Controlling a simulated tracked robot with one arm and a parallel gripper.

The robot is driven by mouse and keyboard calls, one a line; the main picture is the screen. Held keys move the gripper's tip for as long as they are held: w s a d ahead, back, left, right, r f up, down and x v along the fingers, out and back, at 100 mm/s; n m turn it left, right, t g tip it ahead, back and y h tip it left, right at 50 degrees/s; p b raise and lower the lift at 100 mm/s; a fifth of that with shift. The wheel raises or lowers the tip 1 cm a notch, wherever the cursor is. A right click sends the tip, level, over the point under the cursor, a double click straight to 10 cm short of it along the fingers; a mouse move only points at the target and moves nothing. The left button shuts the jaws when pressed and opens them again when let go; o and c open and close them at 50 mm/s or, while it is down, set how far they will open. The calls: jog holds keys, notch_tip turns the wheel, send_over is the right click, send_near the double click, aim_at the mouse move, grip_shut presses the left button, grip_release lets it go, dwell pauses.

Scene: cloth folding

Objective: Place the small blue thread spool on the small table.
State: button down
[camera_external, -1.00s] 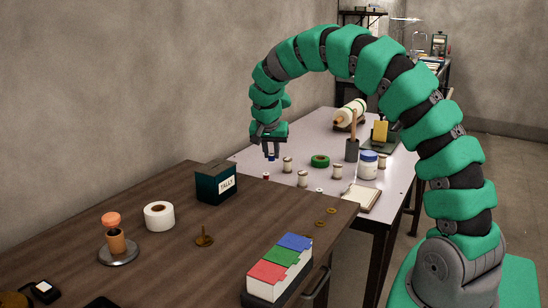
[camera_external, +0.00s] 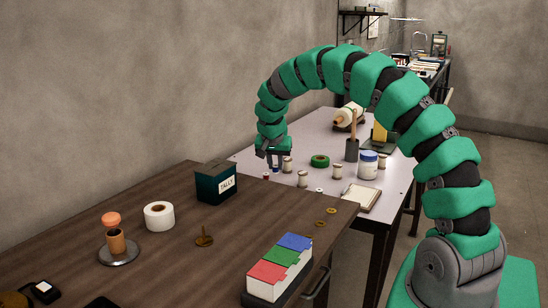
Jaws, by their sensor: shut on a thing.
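The small blue thread spool (camera_external: 276,170) is a tiny blue shape between the fingertips of my gripper (camera_external: 274,163). My gripper points down and is shut on it, at the left part of the light-topped table (camera_external: 330,198). The spool is low, at or very close to the tabletop; I cannot tell if it touches. The fingers partly hide it. This light table stands behind the dark wooden desk (camera_external: 150,262).
A small red spool (camera_external: 265,176) is just left of the blue one. Pale spools (camera_external: 287,164) stand close on the right. A green tape roll (camera_external: 320,161), a white jar with a blue lid (camera_external: 368,165) and a notepad (camera_external: 361,197) lie farther right. A dark TALLY box (camera_external: 216,184) stands on the desk.

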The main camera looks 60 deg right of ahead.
aim_at(275, 171)
jog(key=shift+f, duration=2.45)
jog(key=shift+f+b, duration=0.1)
jog(key=shift+b, duration=0.25)
jog(key=c, duration=1.3)
grip_release()
jog(key=p+v, duration=0.1)
jog(key=v, duration=1.1)
jog(key=shift+p, duration=0.3)
